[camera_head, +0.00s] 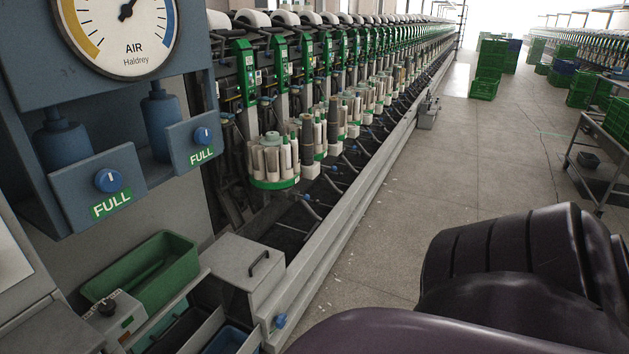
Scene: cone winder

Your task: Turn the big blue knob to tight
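Several blue knobs show. One round blue knob (280,320) sits low on the end of the grey machine rail, beside a grey lidded box (243,268). Two others are on the blue-grey panel at the upper left: a nearer one (108,180) and a farther one (202,135), each with a white pointer line and a green "FULL" label below. I see no "tight" label and cannot tell which knob is the big one. Neither of my grippers is in view. A dark purple link, likely part of my arm, fills the lower right.
A round AIR gauge (127,30) is above the panel. A green bin (146,272) and a small box with a black knob (107,307) are at lower left. Bobbins (272,160) line the long machine. Green crates (490,68) and a cart (600,150) stand beyond the clear floor aisle.

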